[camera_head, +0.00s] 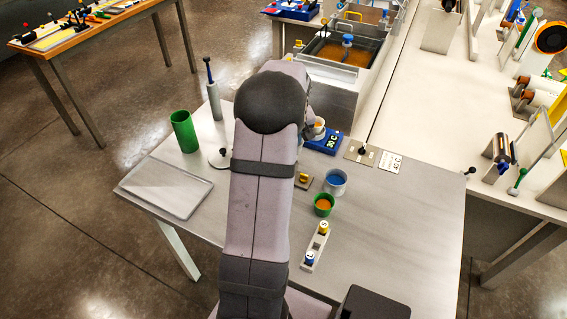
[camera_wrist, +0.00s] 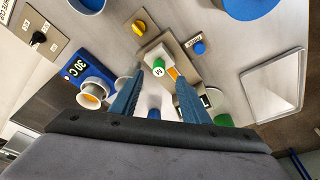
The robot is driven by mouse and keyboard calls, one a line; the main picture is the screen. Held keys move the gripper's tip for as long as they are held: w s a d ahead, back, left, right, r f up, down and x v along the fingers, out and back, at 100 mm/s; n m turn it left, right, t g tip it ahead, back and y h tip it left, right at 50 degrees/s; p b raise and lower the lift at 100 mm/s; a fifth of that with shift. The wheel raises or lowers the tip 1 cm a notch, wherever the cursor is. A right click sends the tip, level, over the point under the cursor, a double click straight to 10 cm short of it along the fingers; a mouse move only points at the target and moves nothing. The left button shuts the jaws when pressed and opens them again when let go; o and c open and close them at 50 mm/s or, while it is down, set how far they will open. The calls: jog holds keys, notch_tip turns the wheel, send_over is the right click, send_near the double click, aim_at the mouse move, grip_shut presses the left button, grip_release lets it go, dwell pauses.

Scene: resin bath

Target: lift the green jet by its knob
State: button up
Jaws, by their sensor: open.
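The green jet shows in the wrist view as a round green knob (camera_wrist: 158,67) marked M. It sits in a pale block (camera_wrist: 174,54) on the bench. My gripper (camera_wrist: 158,72) is open, with one blue-grey finger to the left of the knob and one to the right. The knob appears in the gap between the fingertips. I see no contact, and I cannot tell the height of the tips above it. A small orange patch shows beside the knob, near the right fingertip. In the head view my arm hides the jet and the gripper.
A blue 30 C device (camera_wrist: 88,79) holding a small cup stands left of the fingers. A yellow knob (camera_wrist: 139,27) and a blue button (camera_wrist: 199,47) are nearby. A rack (camera_head: 316,246) holds yellow and blue pieces. A flat tray (camera_head: 165,188) lies at left.

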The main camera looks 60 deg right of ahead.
jog(key=shift+p+x, duration=1.5)
jog(key=shift+x, duration=1.15)
jog(key=shift+d, duration=0.1)
grip_shut()
